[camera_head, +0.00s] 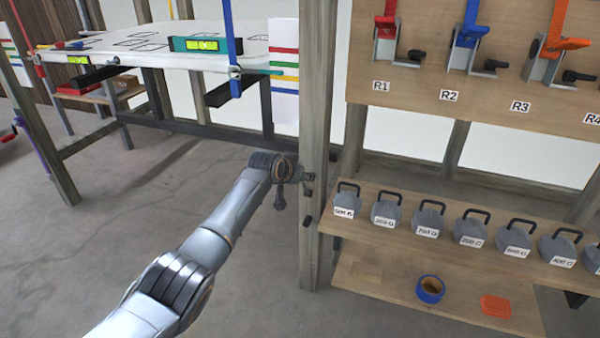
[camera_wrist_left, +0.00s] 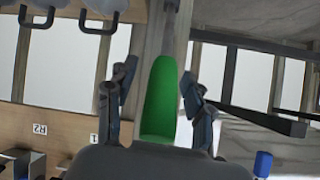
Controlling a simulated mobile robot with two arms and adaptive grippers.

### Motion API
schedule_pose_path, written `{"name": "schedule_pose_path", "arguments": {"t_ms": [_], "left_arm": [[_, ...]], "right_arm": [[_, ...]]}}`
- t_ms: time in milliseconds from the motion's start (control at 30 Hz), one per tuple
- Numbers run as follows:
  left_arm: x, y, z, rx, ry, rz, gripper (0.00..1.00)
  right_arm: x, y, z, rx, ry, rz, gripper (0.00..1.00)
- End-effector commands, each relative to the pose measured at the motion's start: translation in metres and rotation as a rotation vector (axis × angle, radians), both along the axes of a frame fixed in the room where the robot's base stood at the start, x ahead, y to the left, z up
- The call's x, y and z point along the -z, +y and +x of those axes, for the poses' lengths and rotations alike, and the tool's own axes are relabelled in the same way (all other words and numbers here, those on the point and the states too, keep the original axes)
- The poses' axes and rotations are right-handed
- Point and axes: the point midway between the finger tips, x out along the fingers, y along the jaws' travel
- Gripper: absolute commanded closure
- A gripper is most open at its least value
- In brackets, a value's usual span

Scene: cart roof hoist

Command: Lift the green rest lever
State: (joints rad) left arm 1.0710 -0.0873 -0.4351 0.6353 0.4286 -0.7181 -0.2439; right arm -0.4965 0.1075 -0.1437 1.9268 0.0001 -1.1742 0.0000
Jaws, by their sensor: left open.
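The green rest lever (camera_wrist_left: 160,100) is in the left wrist view, a long rounded green bar running away from the palm, in front of a wooden post. My left gripper (camera_wrist_left: 158,82) is open, with one finger on each side of the lever and a visible gap at both sides. In the head view my left gripper (camera_head: 296,190) is at the wooden post (camera_head: 317,130), and the lever is mostly hidden by it or too small to make out. My right gripper is in neither view.
A shelf (camera_head: 345,225) with several grey handled weights stands right of the post. Below are a blue tape roll (camera_head: 430,289) and an orange piece (camera_head: 495,306). Clamps hang on the board (camera_head: 420,85) above. A white panel (camera_head: 160,62) with levels is at left. Floor is clear below.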

Motion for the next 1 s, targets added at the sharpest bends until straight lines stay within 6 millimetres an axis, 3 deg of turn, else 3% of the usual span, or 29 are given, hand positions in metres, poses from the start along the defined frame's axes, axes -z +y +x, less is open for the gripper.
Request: {"name": "schedule_pose_path", "arguments": {"t_ms": [367,1000], "left_arm": [[-0.011,0.007,-0.015,0.002,-0.002,-0.001,0.48],[-0.063,0.035,-0.082,0.000,-0.001,0.000,0.48]], "right_arm": [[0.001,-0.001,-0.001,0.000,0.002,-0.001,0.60],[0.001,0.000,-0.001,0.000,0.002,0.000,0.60]]}}
